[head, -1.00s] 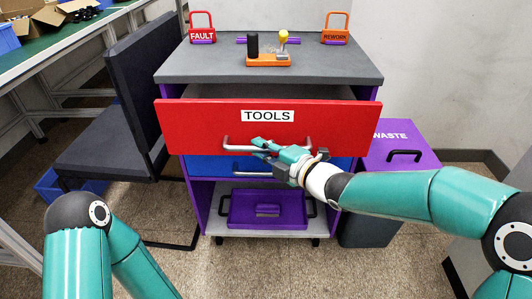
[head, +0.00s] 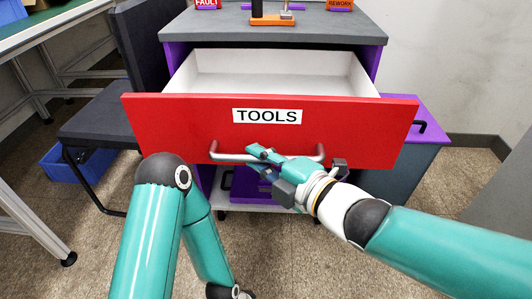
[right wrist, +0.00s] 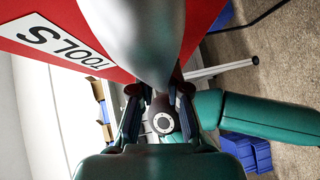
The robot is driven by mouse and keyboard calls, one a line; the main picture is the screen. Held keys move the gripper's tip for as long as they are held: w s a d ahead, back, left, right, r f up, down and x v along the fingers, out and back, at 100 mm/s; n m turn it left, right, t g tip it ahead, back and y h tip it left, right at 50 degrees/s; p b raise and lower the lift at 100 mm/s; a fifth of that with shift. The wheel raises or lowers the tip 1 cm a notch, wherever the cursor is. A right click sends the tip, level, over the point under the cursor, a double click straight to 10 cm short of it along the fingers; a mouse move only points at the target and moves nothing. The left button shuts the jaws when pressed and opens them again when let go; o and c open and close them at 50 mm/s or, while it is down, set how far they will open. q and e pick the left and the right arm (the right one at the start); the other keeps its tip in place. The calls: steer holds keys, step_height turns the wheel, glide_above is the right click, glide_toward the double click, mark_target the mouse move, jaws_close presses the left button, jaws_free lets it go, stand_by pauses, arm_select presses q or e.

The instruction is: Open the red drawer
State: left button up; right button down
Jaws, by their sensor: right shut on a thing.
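The red drawer (head: 180,121) carries a white TOOLS label (head: 267,116) and stands well out of the grey-topped cabinet, with its pale, empty-looking inside showing. Its metal bar handle (head: 228,156) runs across the front below the label. My right gripper (head: 258,153) is shut on the handle near its middle. In the right wrist view the handle (right wrist: 150,45) looms large and blurred between the fingers (right wrist: 158,100). My left arm comes in at the lower left of the head view; its gripper is not visible.
A purple-lidded bin (head: 405,125) stands at the right. A dark chair (head: 95,120) and a workbench (head: 50,30) are at the left. A purple tray (head: 250,187) sits below the drawer.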

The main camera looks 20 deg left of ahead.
steer(key=shift+s+f, duration=0.2)
steer(key=shift+f, duration=0.1)
steer(key=c, duration=1.3)
jaws_free()
steer(key=shift+o, duration=0.8)
steer(key=shift+w+r, duration=0.1)
steer(key=shift+r, duration=0.05)
steer(key=shift+d, duration=0.15)
steer(key=shift+d+r, duration=0.15)
steer(key=shift+d, duration=0.1)
steer(key=v, duration=1.1)
